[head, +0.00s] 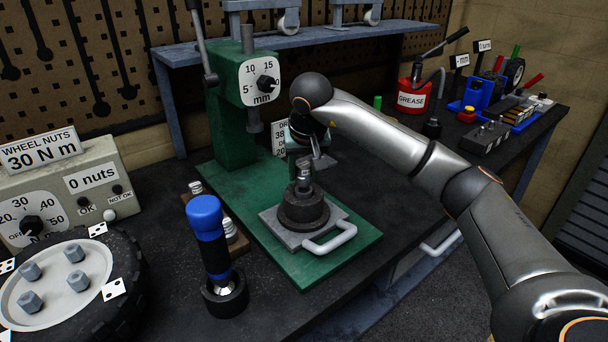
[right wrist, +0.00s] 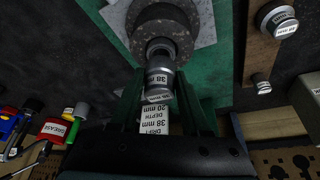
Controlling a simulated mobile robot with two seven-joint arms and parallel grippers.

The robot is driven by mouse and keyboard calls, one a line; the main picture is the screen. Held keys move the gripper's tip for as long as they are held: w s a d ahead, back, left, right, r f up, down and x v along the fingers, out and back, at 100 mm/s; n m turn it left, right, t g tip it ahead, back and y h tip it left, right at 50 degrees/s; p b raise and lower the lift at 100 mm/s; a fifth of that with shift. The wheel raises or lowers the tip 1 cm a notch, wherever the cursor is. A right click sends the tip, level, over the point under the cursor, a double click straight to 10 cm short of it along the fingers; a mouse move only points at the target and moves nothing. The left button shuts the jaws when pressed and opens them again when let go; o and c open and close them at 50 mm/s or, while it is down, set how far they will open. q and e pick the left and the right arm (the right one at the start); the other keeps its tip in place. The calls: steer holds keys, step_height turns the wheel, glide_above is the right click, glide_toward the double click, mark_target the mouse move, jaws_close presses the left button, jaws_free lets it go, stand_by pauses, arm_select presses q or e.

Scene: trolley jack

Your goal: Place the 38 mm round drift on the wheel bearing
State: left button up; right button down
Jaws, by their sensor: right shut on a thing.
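The 38 mm round drift (right wrist: 160,80) is a short metal cylinder with a "38 mm" label. My right gripper (right wrist: 160,100) is shut on it. In the head view the drift (head: 304,174) stands roughly upright above the wheel bearing (head: 303,212), in line with its middle. The bearing sits in a dark round block on a grey plate with a handle; in the right wrist view the block (right wrist: 163,28) is just beyond the drift. I cannot tell whether drift and bearing touch. My left gripper is not in view.
The green press (head: 233,125) has its ram (head: 253,122) up, behind and left of my right gripper. A wooden rack (head: 236,238) with other drifts and a blue-handled tool (head: 208,238) stand left of the press base. A red grease can (head: 410,97) is at back right.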

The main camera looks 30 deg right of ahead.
steer(key=shift+f, duration=0.55)
steer(key=shift+f, duration=0.1)
steer(key=shift+c, duration=1.9)
jaws_free()
steer(key=shift+f, duration=0.15)
steer(key=v, duration=1.2)
steer(key=shift+s+a, duration=0.1)
